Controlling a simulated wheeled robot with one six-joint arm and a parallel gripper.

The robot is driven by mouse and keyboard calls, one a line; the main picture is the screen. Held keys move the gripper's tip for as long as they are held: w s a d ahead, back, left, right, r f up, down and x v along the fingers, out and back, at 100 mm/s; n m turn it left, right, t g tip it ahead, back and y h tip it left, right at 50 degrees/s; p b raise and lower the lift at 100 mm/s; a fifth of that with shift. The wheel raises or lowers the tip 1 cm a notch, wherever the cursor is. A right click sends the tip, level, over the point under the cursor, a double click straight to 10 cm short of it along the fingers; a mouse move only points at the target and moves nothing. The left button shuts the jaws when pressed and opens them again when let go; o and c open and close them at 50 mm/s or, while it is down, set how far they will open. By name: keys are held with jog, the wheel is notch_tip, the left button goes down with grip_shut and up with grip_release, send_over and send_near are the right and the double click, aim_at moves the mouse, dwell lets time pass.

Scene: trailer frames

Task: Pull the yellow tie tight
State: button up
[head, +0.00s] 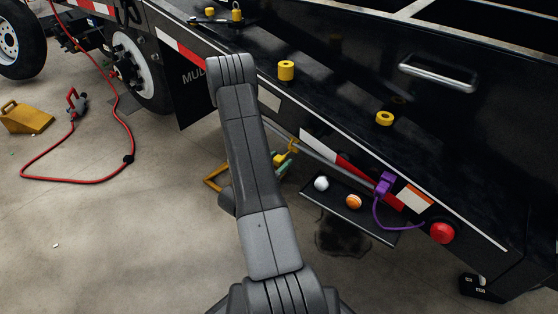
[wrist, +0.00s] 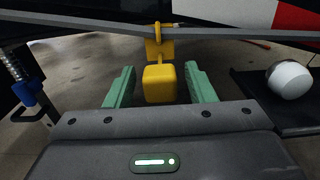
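The yellow tie (head: 292,146) loops around a thin grey rod along the trailer's lower side. In the wrist view, the tie's upper part (wrist: 159,42) is on the rod and its square yellow tab (wrist: 160,84) hangs below. My gripper (wrist: 160,80) has its two green fingers apart, one on each side of the tab. A gap shows between the tab and each finger. In the head view my arm hides most of my gripper (head: 283,166), with a bit of green showing beside the tie.
A black tray (head: 375,232) below the rod holds a white ball (head: 321,183) and an orange ball (head: 353,202). A purple tie (head: 384,185) is on the rod to the right. The trailer side (head: 350,90) rises close above. A red light (head: 442,233) is at right.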

jog(key=shift+s, duration=0.1)
jog(key=p+v, duration=0.2)
jog(key=v, duration=1.1)
jog(key=shift+s+a+p, duration=0.25)
jog(key=shift+p, duration=0.15)
jog(key=shift+w, duration=0.1)
jog(key=shift+b+x, duration=1.4)
jog(key=shift+x, duration=5.5)
